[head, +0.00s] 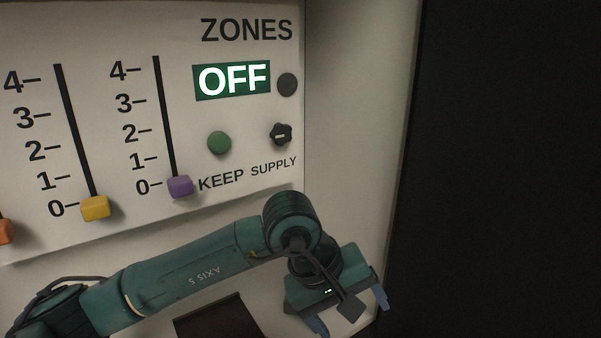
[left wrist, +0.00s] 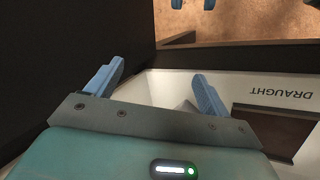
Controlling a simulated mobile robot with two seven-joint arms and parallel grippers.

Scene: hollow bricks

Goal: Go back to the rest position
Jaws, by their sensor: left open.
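My left gripper (head: 352,312) is at the lower right in the head view, in front of the pale panel's right side. It is open and empty, fingers pointing downward. In the left wrist view its two blue fingers (left wrist: 158,75) stand apart with nothing between them. Two small blue tips (left wrist: 193,4) at the top edge of that view may be my right gripper; the rest of it is cut off. The panel (head: 240,215) has a purple slider (head: 180,187) and a yellow slider (head: 95,208), both at 0. A lit display (head: 231,80) reads OFF.
A green button (head: 219,142), a black knob (head: 280,134) and a dark round part (head: 287,84) sit near the display. An orange slider (head: 6,231) is cut off at left. A dark recess (head: 215,320) lies below my left arm. A DRAUGHT label (left wrist: 281,92) shows in the left wrist view.

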